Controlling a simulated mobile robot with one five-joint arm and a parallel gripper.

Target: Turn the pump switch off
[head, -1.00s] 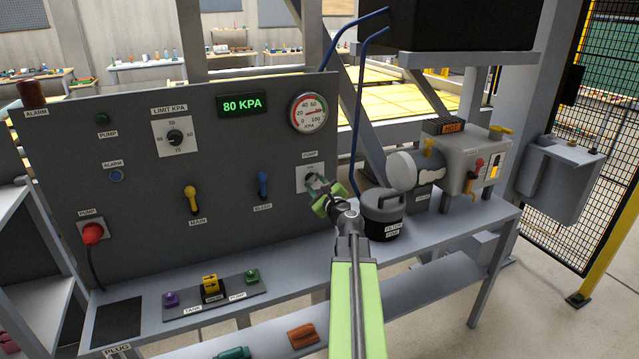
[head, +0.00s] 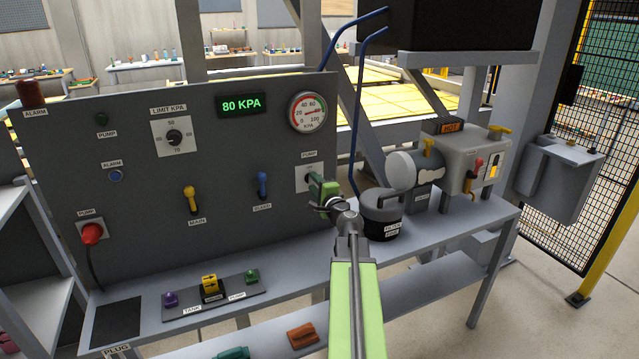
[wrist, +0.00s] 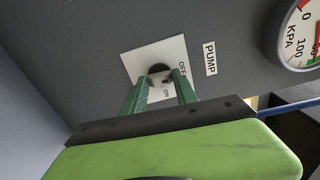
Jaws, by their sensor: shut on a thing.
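The pump switch is a dark round knob (wrist: 158,70) on a white square plate marked OFF and ON. In the wrist view the green fingers of my gripper (wrist: 160,84) reach to the knob, one on each side, and are shut on it. Which mark the knob points to is hard to tell. In the head view my gripper (head: 317,184) covers the knob, and part of the switch plate (head: 302,174) shows beside it, below a PUMP label. The display (head: 242,105) reads 80 KPA.
The gauge (head: 307,111) is above the switch. The blue lever (head: 262,184) and yellow lever (head: 191,199) are to the left on the panel. A dark filter canister (head: 382,215) stands close at right on the bench, near a blue hose (head: 358,120).

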